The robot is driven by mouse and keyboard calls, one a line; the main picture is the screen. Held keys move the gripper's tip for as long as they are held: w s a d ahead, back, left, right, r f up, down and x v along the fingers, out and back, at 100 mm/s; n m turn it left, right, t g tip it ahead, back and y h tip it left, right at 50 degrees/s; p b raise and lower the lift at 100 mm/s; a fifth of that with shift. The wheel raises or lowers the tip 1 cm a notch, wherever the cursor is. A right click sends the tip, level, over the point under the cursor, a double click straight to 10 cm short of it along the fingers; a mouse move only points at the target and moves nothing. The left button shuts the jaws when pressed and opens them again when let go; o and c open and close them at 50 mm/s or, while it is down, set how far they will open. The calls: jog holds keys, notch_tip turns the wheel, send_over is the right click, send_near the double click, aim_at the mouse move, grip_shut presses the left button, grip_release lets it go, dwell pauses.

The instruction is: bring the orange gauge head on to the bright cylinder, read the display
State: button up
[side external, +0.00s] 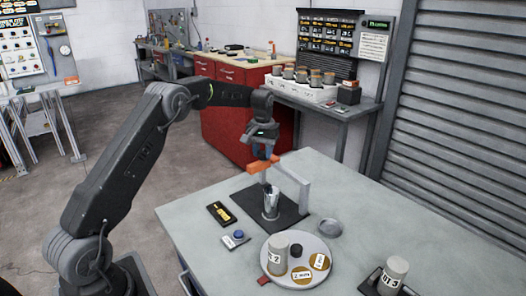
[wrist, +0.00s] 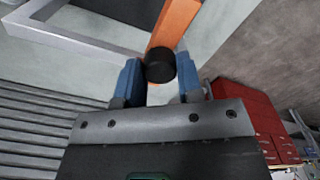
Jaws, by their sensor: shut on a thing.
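The orange gauge head (side external: 262,165) sits on a grey gantry frame (side external: 306,195). My gripper (side external: 264,152) is at it, above the work table. In the wrist view, the blue fingers of my gripper (wrist: 161,82) are closed on a round black knob (wrist: 160,65) at the end of the orange gauge head (wrist: 178,22). The bright cylinder (side external: 271,204) stands upright on a dark base plate (side external: 245,202), below the gauge head, which looks apart from it. A small black display (side external: 221,213) with a yellow panel lies left of the plate; its reading is too small to tell.
A box with a blue button (side external: 236,239) lies near the display. A round tray (side external: 319,274) in front holds cylinders and labelled discs. A shallow grey dish (side external: 329,227) is right of the plate. Another labelled cylinder (side external: 393,271) stands at front right. The table's right part is clear.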

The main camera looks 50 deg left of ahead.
grip_shut()
jog(key=d, duration=1)
jog(key=shift+d, duration=0.1)
jog(key=o, duration=0.7)
grip_release()
notch_tip(320, 180, up, 14)
jog(key=shift+f, duration=0.1)
dwell(0.4)
